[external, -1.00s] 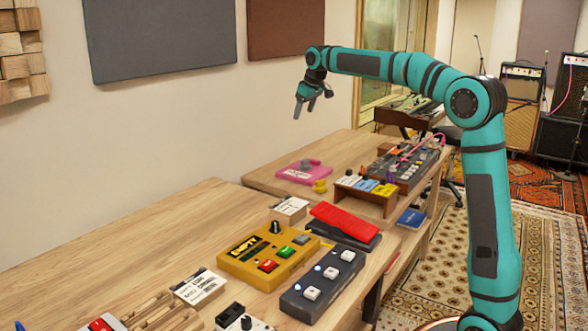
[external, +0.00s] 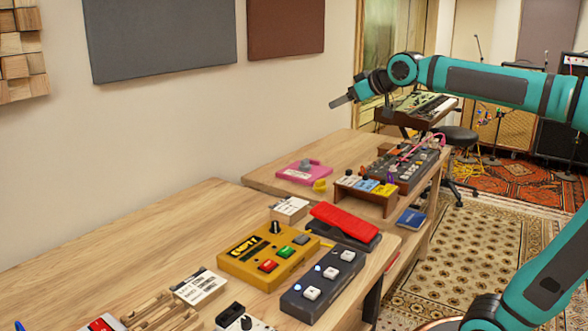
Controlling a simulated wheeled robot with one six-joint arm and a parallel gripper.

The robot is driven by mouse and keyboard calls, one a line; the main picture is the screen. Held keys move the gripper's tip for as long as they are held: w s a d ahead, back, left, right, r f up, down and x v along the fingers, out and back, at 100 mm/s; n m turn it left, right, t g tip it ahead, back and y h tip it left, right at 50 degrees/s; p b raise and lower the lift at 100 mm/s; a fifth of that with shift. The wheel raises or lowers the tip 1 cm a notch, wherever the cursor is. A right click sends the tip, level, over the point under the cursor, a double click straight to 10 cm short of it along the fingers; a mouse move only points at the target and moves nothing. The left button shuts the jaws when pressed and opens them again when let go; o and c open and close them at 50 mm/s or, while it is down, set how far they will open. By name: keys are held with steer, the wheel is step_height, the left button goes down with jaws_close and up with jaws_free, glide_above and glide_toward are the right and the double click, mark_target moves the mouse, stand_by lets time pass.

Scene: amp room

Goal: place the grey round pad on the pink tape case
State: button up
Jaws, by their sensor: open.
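The pink tape case (external: 292,176) lies flat on the far wooden table, toward the wall. A small grey round thing (external: 306,165), which looks like the grey pad, rests on the rear part of the case. It is too small in the picture to tell exactly how it sits. My gripper (external: 341,102) is open and empty, high above the far table, up and to the right of the case and clear of it. It points left, with its fingers seen nearly edge-on.
A wooden rack with coloured blocks (external: 365,192) and a dark mixer (external: 408,168) stand to the right. The near table (external: 120,240) holds several pedals and boxes. The air around my gripper is clear.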

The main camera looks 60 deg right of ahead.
steer(key=s+a+f+t, duration=0.2)
steer(key=s+a, duration=0.1)
steer(key=s, duration=0.7)
steer(key=s+a+f+t+y, duration=0.1)
steer(key=s+a+f+t, duration=0.1)
steer(key=s, duration=0.7)
steer(key=shift+s+a+f+t, duration=0.4)
steer(key=shift+a+t, duration=0.2)
steer(key=shift+a, duration=0.1)
